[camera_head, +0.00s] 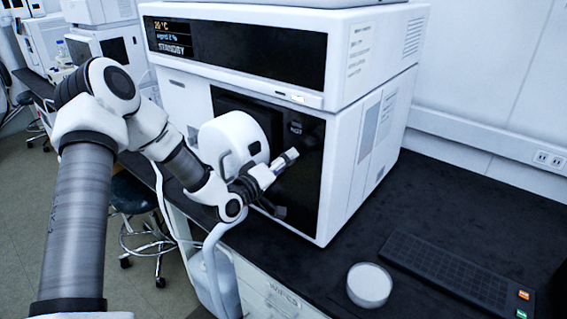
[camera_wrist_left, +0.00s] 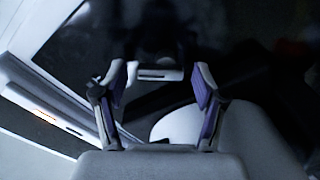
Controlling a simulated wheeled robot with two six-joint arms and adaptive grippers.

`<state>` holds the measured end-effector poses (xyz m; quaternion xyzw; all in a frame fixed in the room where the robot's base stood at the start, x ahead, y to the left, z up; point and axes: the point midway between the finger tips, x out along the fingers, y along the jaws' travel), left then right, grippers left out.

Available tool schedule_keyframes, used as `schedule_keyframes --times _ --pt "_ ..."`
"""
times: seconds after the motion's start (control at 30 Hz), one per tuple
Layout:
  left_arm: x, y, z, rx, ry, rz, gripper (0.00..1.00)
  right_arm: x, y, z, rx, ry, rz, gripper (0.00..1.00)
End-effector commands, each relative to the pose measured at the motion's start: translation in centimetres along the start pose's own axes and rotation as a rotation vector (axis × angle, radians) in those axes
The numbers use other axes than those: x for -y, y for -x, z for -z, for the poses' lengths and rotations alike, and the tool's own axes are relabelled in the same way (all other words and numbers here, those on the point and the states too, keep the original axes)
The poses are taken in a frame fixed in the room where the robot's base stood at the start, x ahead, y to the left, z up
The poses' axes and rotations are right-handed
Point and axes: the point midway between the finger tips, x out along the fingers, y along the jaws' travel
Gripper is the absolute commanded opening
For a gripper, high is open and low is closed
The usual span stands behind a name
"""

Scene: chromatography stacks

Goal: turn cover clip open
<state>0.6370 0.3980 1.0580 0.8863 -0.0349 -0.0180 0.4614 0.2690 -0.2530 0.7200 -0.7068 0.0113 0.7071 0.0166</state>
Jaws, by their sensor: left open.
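The cover clip appears to be the small pale bar with a dark slot (camera_wrist_left: 160,73) in the left wrist view. It lies across the gap between the fingertips of my left gripper (camera_wrist_left: 161,82), which is open; I cannot tell whether they touch it. In the head view my left gripper (camera_head: 264,176) is at the dark front of the white instrument (camera_head: 340,160), just right of a rounded white housing (camera_head: 228,138). There the gripper and the pale parts at its tip overlap, so the clip cannot be told apart clearly. My right gripper is not in view.
The instrument's display (camera_head: 205,41) reads STANDBY. A round white-topped dish (camera_head: 369,285) and a dark keypad (camera_head: 445,270) stand on the black bench (camera_head: 425,190) at the right. A stool (camera_head: 130,193) is below at the left. Bench to the instrument's right is clear.

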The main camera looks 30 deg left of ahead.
Motion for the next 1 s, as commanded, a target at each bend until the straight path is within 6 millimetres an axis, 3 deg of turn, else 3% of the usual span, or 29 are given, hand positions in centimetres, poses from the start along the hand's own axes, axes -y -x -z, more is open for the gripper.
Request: schedule_keyframes --times 0.1,0.27,0.3,0.67,1.0 --pt "0.02 0.03 0.01 0.000 0.000 0.000 0.71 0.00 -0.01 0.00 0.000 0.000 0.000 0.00" --pt "0.03 0.04 0.01 0.000 0.000 0.001 0.14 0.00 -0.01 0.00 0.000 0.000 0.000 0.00" --pt "0.03 0.04 0.01 0.000 0.000 0.001 0.11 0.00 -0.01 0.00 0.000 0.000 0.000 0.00" --pt "0.03 0.05 -0.02 0.000 -0.028 0.001 0.10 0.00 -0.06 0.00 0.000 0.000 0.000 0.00" --pt "-0.05 0.05 -0.17 0.001 -0.207 0.000 0.10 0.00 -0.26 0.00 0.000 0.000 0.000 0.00"
